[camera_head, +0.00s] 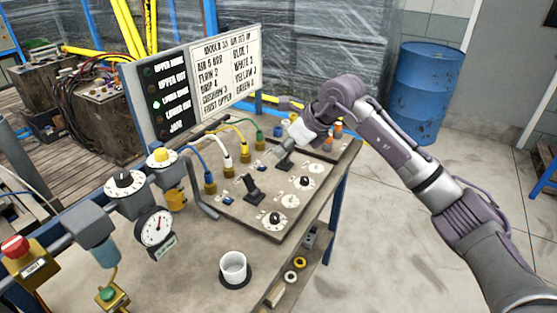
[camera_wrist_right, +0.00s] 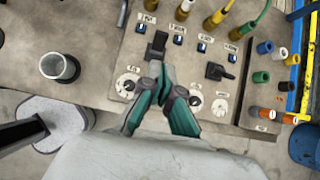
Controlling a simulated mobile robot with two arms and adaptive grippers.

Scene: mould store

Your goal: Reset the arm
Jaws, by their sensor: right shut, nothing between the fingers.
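My right gripper (camera_head: 268,147) reaches in from the right over the sloped control panel (camera_head: 235,208), fingers shut and empty. In the wrist view the closed fingertips (camera_wrist_right: 157,72) are just below a black lever (camera_wrist_right: 156,45) in the picture; I cannot tell whether they touch it. A second black lever (camera_wrist_right: 217,72) stands to the right. In the head view one lever (camera_head: 252,188) is at the panel's middle and the other (camera_head: 285,163) lies beyond it, close to my gripper. My left gripper is not in view.
An upright board with a lamp strip (camera_head: 161,92) and set-up text (camera_head: 231,65) stands behind the panel; its LOWER HOME lamp glows green. Coloured hoses (camera_head: 228,145) plug into the panel. A white cup (camera_head: 233,266) and pressure gauge (camera_head: 155,227) are nearer. A blue drum (camera_head: 425,80) stands behind.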

